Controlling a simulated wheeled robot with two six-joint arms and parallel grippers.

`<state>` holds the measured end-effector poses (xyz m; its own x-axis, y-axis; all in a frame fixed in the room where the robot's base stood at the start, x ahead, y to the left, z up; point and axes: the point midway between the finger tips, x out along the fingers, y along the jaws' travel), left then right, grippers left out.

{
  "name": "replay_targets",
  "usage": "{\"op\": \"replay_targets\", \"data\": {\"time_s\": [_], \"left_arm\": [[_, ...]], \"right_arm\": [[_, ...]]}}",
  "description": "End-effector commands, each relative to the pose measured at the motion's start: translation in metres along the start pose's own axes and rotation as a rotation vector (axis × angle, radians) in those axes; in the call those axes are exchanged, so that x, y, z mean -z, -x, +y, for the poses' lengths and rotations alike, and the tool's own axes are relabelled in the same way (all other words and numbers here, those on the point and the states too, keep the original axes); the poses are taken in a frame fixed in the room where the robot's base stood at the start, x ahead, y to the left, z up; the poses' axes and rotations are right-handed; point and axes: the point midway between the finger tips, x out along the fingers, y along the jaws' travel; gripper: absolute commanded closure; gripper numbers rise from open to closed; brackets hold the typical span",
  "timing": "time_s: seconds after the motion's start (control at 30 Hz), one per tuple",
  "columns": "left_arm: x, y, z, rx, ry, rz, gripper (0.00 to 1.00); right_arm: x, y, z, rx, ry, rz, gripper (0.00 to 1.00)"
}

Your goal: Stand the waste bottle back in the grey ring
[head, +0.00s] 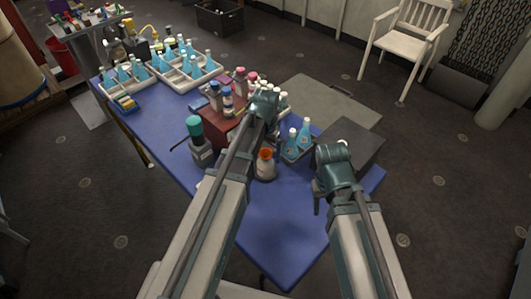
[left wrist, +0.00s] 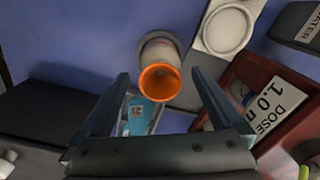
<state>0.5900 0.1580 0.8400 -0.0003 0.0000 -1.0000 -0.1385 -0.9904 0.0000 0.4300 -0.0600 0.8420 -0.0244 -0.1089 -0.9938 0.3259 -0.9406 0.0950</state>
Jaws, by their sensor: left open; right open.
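The waste bottle (head: 265,165), pale with an orange mouth, appears upright on the blue table near the red box. In the left wrist view the bottle (left wrist: 160,60) shows between and beyond the fingertips, its orange mouth facing the camera. In the head view the left gripper (head: 265,108) is partly hidden. My right gripper (head: 318,197) is over the table's right side.
A red box (head: 208,127) with bottles and a dose label stands behind the waste bottle. A green-capped water bottle (head: 201,150) stands left. Blue bottles (head: 298,140) and a dark box (head: 350,142) are at right. The blue table's front (head: 283,225) is clear.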

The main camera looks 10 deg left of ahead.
Motion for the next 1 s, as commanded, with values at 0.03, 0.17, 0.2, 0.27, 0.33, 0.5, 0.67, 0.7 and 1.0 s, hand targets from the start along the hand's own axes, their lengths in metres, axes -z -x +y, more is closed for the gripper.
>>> {"op": "replay_targets", "data": {"time_s": [0.03,0.17,0.2,0.27,0.33,0.5,0.67,0.7,1.0], "left_arm": [[0.0,0.017,0.0,0.0,0.0,0.0,0.0],[0.0,0.037,0.0,0.0,0.0,0.0,0.0],[0.0,0.042,0.0,0.0,0.0,0.0,0.0],[0.0,0.048,0.0,0.0,0.0,0.0,0.0],[0.0,0.053,0.0,0.0,0.0,0.0,0.0],[0.0,0.056,0.0,0.0,0.0,0.0,0.0],[-0.025,0.055,0.025,0.011,-0.034,-0.009,0.0],[-0.041,0.055,0.041,0.02,-0.055,-0.015,0.0],[-0.138,0.056,0.113,0.092,-0.181,-0.046,0.0]], "right_arm": [[-0.001,0.017,0.002,0.0,0.0,0.0,0.5],[-0.002,0.037,0.004,0.0,0.0,0.0,0.5],[-0.002,0.042,0.004,0.0,0.0,0.0,0.5],[-0.003,0.048,0.005,0.0,0.0,0.0,0.5],[-0.003,0.053,0.005,0.0,0.0,0.0,0.5],[-0.003,0.056,0.005,0.0,0.0,0.0,0.5],[-0.003,0.055,0.005,0.0,0.0,0.0,0.5],[-0.003,0.055,0.005,0.0,0.0,0.0,0.5],[-0.003,0.055,0.005,0.0,0.0,0.0,0.5]]}}
